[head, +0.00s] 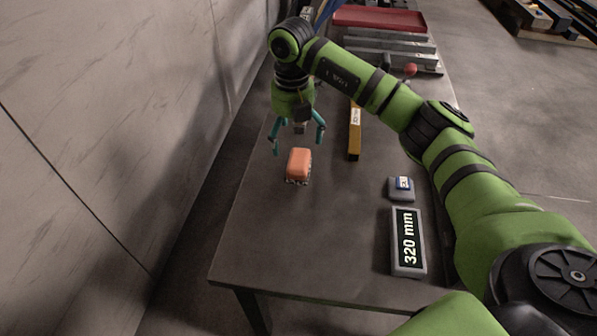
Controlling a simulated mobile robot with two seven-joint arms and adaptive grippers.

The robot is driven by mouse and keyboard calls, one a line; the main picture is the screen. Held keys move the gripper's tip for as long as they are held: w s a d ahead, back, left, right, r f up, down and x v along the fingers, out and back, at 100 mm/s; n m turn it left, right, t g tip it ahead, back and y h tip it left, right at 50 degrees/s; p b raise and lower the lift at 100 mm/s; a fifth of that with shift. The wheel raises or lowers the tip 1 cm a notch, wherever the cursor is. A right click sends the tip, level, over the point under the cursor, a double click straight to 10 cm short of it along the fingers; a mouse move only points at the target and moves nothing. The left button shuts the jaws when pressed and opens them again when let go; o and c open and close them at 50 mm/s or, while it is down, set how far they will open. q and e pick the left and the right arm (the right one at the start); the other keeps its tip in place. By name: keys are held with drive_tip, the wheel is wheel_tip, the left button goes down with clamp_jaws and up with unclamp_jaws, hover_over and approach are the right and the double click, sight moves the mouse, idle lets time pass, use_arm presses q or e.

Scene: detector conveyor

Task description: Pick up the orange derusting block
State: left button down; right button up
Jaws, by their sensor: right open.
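The orange derusting block (299,163) sits on the dark table (270,245), toward its left edge. Its top is orange and its underside looks rough and greyish. My right gripper (299,146) hangs just behind and above the block, pointing down. Its teal fingers are spread open with nothing between them that I can make out. Whether the fingers touch the block is not clear, but they look apart from it. My left gripper is not in view.
A display reading 320 mm (408,241) and a small grey box (401,189) lie on the right. A yellow bar (355,130) lies behind the block. Metal bars (390,48) and a red tray (379,19) are at the far end. A wall stands left. The front left tabletop is clear.

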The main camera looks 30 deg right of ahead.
sight(294, 158)
drive_tip(key=shift+f, duration=0.6)
drive_tip(key=f, duration=0.1)
drive_tip(key=f+p, duration=0.1)
drive_tip(key=f, duration=0.1)
drive_tip(key=f+p, duration=0.1)
drive_tip(key=f, duration=0.1)
drive_tip(key=shift+s+f, duration=0.15)
drive_tip(key=shift+s, duration=0.15)
drive_tip(key=shift+w+f, duration=0.15)
drive_tip(key=shift+f, duration=0.25)
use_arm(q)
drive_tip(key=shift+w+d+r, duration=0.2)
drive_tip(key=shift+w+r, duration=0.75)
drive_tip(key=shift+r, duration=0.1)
use_arm(e)
drive_tip(key=shift+c, duration=0.4)
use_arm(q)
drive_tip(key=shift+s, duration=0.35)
use_arm(e)
drive_tip(key=c, duration=1.2)
